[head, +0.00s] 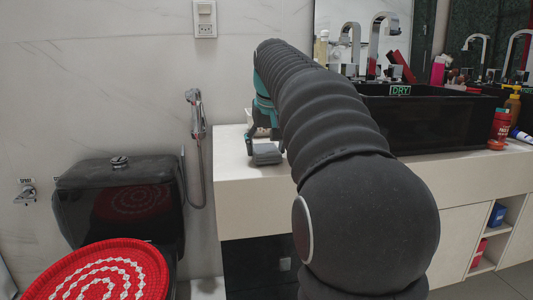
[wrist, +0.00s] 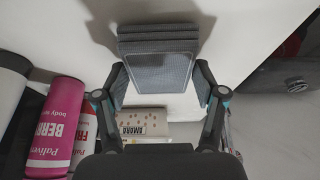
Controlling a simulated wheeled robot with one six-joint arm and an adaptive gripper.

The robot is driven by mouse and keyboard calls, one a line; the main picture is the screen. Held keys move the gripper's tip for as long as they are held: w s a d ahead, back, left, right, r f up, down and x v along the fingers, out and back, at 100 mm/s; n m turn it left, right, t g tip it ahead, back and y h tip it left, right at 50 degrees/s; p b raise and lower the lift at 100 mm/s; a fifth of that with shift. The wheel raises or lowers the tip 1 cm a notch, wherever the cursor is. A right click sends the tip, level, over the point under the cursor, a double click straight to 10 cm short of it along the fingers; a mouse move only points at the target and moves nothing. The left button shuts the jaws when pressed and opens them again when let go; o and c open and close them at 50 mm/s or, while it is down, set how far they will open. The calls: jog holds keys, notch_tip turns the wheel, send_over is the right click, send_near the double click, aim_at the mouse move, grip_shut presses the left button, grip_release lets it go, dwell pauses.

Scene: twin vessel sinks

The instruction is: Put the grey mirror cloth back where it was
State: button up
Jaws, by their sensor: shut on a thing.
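The grey mirror cloth (wrist: 160,68) is a folded, layered pad between the two fingers of my gripper (wrist: 161,84) in the wrist view. The fingers are shut on its two sides. In the head view my gripper (head: 265,140) is at the left end of the pale counter (head: 255,195), with the grey cloth (head: 266,154) low at its tip. The cloth is over or on the counter top; I cannot tell whether it touches. My arm hides part of the counter behind it.
In the wrist view a pink bottle (wrist: 62,125), a red bottle (wrist: 85,130) and a beige patterned box (wrist: 143,121) stand close by. The black toilet tank (head: 115,195) is left of the counter. A black sink (head: 430,125) marked DRY is to the right.

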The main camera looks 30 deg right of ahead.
jog(key=shift+f, duration=0.35)
jog(key=o, duration=1)
jog(key=p+v, duration=0.3)
jog(key=v, duration=0.9)
jog(key=shift+r, duration=0.1)
